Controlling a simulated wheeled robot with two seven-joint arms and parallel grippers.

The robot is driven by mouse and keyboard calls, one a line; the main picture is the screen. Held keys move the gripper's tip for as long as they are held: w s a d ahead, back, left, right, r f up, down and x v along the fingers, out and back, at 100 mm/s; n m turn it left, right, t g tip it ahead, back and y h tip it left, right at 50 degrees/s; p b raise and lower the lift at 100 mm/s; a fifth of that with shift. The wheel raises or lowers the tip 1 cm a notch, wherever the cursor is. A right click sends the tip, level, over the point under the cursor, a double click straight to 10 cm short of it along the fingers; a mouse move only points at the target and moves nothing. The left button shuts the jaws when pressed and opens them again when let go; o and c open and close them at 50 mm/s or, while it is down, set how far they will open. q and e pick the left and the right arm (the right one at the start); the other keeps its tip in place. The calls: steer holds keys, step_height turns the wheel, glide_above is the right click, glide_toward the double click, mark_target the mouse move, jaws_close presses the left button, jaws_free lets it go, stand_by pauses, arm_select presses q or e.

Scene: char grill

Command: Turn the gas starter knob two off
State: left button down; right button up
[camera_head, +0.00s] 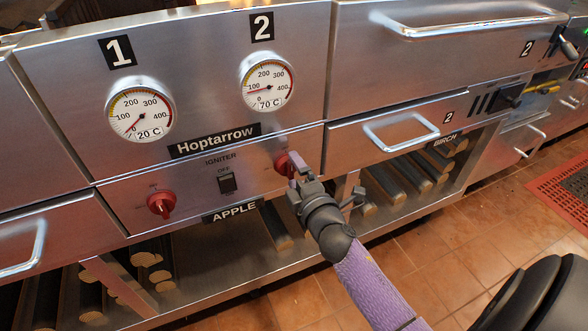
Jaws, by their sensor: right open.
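The right red starter knob (282,163) is on the lower front panel, under the dial marked 2 (267,83). My right gripper (294,176) is open at this knob and partly hides it; I cannot tell whether the fingers touch it. The left red knob (161,204) is on the same panel, under the dial marked 1 (141,110). Dial 2 reads 70 C and dial 1 reads 20 C. My left gripper is not in view.
A black igniter switch (227,183) labelled OFF sits between the knobs. Drawer handles (401,132) stick out to the right and far left. Logs (148,260) lie on the shelf below. The tiled floor (449,238) is open at the right, with a red mat (566,190).

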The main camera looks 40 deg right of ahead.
steer(key=p+v, duration=0.1)
steer(key=v, duration=0.7)
steer(key=shift+s, duration=0.4)
steer(key=shift+a, duration=0.1)
